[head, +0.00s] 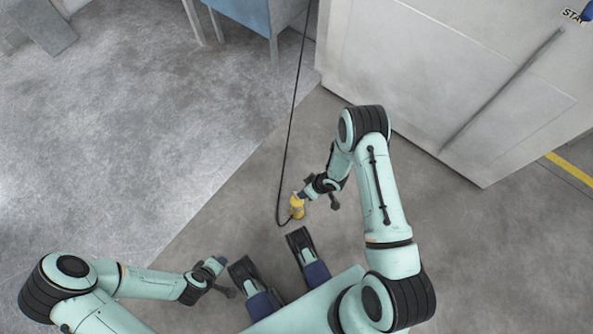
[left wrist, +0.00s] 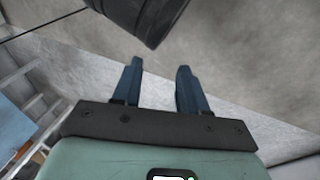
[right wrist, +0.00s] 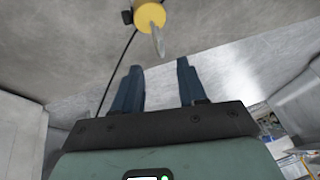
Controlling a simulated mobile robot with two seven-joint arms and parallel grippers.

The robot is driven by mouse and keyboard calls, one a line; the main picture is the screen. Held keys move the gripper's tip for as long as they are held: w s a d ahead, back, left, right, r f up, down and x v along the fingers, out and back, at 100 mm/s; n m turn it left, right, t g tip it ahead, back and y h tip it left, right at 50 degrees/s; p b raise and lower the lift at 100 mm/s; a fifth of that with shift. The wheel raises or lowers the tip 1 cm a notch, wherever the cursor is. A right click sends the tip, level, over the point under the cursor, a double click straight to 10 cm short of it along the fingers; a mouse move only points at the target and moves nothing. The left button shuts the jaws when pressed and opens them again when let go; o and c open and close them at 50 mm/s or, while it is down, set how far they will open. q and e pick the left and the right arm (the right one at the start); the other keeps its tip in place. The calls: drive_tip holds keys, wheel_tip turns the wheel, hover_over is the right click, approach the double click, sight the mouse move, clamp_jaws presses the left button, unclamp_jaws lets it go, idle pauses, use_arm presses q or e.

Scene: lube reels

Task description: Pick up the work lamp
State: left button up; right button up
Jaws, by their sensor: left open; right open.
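The work lamp (head: 297,207) is a small yellow body hanging at the end of a black cable, near the middle of the head view. My right gripper (head: 306,191) is right beside it and partly overlaps it there. In the right wrist view the lamp (right wrist: 149,14) is at the top edge, partly cut off, with a thin grey piece pointing toward the gap between my open, empty fingers (right wrist: 158,68). It appears beyond the fingertips; contact cannot be told. My left gripper (head: 217,264) is open and empty, lower left of the lamp, and its fingers show in the left wrist view (left wrist: 160,65).
The black cable (head: 289,120) runs up from the lamp past the top edge. A large pale cabinet (head: 440,70) stands at the upper right. A blue table-like unit (head: 243,14) stands at the top. The grey concrete floor (head: 130,130) is open at left.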

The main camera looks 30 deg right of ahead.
drive_tip(key=shift+f, duration=1.4)
drive_tip(key=b, duration=0.3)
hover_over(298, 199)
wheel_tip(298, 199, down, 4)
drive_tip(key=shift+s+f, duration=0.1)
drive_tip(key=shift+f, duration=0.1)
use_arm(q)
drive_tip(key=shift+g, duration=0.3)
drive_tip(key=f, duration=0.1)
drive_tip(key=s+a+f, duration=0.1)
drive_tip(key=f, duration=0.2)
drive_tip(key=shift+s+a+f, duration=0.15)
drive_tip(key=shift+s+a, duration=0.1)
use_arm(e)
clamp_jaws()
